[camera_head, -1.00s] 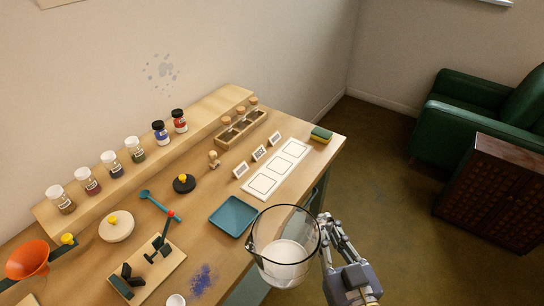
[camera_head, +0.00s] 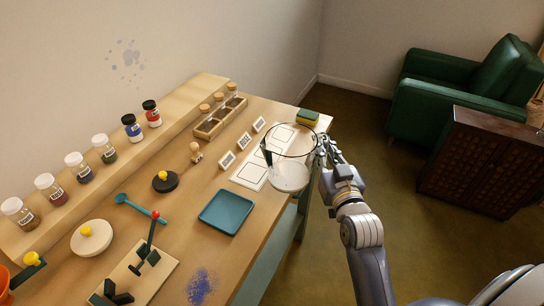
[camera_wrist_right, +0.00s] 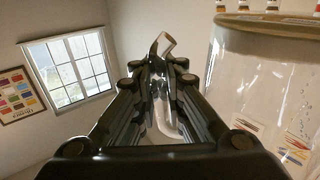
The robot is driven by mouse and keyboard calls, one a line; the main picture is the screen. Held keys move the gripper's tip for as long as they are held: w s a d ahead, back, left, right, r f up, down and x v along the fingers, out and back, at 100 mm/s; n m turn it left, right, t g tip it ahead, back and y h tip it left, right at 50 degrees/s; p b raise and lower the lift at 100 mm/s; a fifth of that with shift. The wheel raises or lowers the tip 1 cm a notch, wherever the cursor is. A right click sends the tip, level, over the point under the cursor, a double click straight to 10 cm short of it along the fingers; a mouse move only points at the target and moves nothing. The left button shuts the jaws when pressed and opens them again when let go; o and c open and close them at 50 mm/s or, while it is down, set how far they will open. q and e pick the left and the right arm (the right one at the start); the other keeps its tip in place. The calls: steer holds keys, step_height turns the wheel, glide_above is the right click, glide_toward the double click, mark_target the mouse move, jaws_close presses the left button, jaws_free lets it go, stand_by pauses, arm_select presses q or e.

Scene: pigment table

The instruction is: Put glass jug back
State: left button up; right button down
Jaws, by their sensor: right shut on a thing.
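The glass jug (camera_head: 289,174) is upright and clear, with a whitish lower part, seen in the head view over the front right edge of the table. My right gripper (camera_head: 325,155) is at the jug's right side and shut on it. In the right wrist view the gripper (camera_wrist_right: 160,85) has a curved clear piece, apparently the jug's handle, between its fingers. The jug's wall (camera_wrist_right: 262,90) fills the right of that view. Whether the jug touches the table cannot be told. My left gripper is not in view.
A white card sheet (camera_head: 250,174) lies behind the jug, with a sponge (camera_head: 307,117) beyond it. A blue tray (camera_head: 226,212) is left of it. Small label stands (camera_head: 243,141), a wooden vial rack (camera_head: 220,118) and several pigment jars (camera_head: 104,148) stand farther back.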

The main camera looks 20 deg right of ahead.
steer(key=shift+w+d+r+h+b, duration=0.2)
steer(key=shift+w+d+h+b, duration=0.1)
steer(key=shift+w+d, duration=0.7)
steer(key=shift+w+d+f+p, duration=0.1)
steer(key=shift+w+f+p, duration=0.5)
steer(key=shift+w, duration=2.05)
steer(key=shift+w+d+f+p, duration=0.15)
steer(key=shift+w+f, duration=0.9)
steer(key=shift+w, duration=1.6)
steer(key=shift+w+d+f+p, duration=0.1)
steer(key=shift+w+f+p, duration=0.5)
steer(key=shift+w, duration=2.05)
steer(key=shift+f+b, duration=0.25)
steer(key=shift+b, duration=0.05)
